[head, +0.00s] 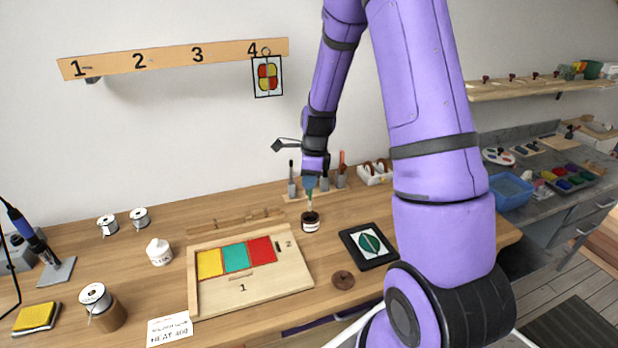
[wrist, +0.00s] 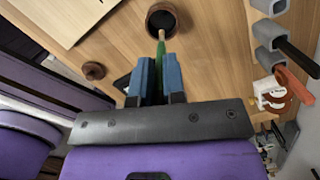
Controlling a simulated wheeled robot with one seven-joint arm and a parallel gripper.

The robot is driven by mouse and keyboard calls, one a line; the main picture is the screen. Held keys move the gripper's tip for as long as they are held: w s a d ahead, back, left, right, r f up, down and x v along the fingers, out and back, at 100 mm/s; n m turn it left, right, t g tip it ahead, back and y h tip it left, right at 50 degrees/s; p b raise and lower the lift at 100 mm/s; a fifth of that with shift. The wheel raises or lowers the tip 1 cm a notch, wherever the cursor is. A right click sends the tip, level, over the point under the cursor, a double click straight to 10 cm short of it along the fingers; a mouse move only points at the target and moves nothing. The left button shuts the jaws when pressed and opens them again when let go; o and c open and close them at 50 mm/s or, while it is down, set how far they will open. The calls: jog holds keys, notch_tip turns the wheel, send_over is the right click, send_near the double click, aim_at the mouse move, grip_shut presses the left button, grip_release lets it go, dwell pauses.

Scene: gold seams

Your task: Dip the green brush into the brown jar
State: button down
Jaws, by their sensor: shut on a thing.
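My gripper (head: 310,184) is shut on the green brush (wrist: 161,50) and points down. In the wrist view the brush sits between the blue fingers (wrist: 159,78), its pale lower end toward the brown jar (wrist: 162,20). In the head view the jar (head: 310,223) stands open on the wooden table, with a white label, directly below my gripper. The brush's lower end is at the jar's mouth in both views. I cannot tell whether the tip is inside the jar or just above it.
A brush rack (head: 325,185) with a dark-handled and a red brush stands behind the jar. A wooden board (head: 265,290) with coloured tiles lies left of it. A black framed leaf tile (head: 368,246) and a brown round lid (head: 343,280) lie in front and right.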

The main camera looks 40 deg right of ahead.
dwell(0.4)
jog(key=shift+f, duration=1.65)
jog(key=shift+f, duration=0.6)
dwell(1.5)
jog(key=shift+r, duration=3)
